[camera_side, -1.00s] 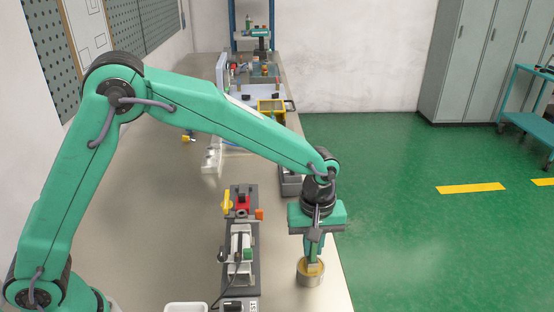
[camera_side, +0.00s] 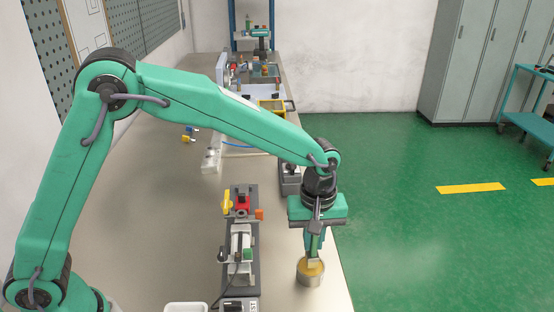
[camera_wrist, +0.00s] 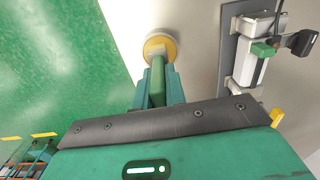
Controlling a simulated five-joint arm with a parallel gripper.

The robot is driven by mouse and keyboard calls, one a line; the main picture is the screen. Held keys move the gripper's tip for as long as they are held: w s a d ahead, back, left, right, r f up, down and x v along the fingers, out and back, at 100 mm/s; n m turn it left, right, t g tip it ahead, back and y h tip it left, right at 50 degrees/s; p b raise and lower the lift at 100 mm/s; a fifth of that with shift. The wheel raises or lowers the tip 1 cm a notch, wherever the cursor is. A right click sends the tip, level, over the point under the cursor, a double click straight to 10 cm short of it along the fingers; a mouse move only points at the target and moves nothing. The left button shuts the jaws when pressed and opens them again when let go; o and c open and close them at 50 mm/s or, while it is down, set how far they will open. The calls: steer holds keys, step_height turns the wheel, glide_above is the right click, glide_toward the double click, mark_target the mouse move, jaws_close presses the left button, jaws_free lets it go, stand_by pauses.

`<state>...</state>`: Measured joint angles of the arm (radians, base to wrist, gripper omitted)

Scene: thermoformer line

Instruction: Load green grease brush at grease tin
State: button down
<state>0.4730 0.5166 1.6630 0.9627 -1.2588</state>
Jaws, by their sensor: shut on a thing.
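The grease tin (camera_side: 310,275) is a small round metal tin with yellow-tan grease, near the right edge of the bench. It also shows in the wrist view (camera_wrist: 172,42). My gripper (camera_side: 314,248) is above the tin, pointing down, its fingers shut on the green grease brush (camera_wrist: 157,84). The brush handle lies between the fingers in the wrist view. Its pale bristle end (camera_side: 315,263) is at the tin's mouth, overlapping the grease in both views. I cannot tell how deep the bristles reach.
A grey fixture (camera_side: 241,285) with a clamp, a red block and a yellow part stands left of the tin. A white tray (camera_side: 186,308) sits at the bottom edge. A dark box (camera_side: 290,180) is behind my gripper. The bench edge is close on the right.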

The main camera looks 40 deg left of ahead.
steer(key=shift+r, duration=2.6)
steer(key=shift+a, duration=0.1)
steer(key=shift+w+a+r, duration=0.1)
steer(key=shift+a, duration=0.4)
steer(key=s+a+r+m, duration=0.1)
steer(key=a+m, duration=0.3)
steer(key=a, duration=0.6)
steer(key=s+a+r+m, duration=0.2)
steer(key=a+m, duration=0.3)
steer(key=a, duration=0.6)
steer(key=shift+s+r, duration=0.2)
steer(key=shift+r, duration=0.3)
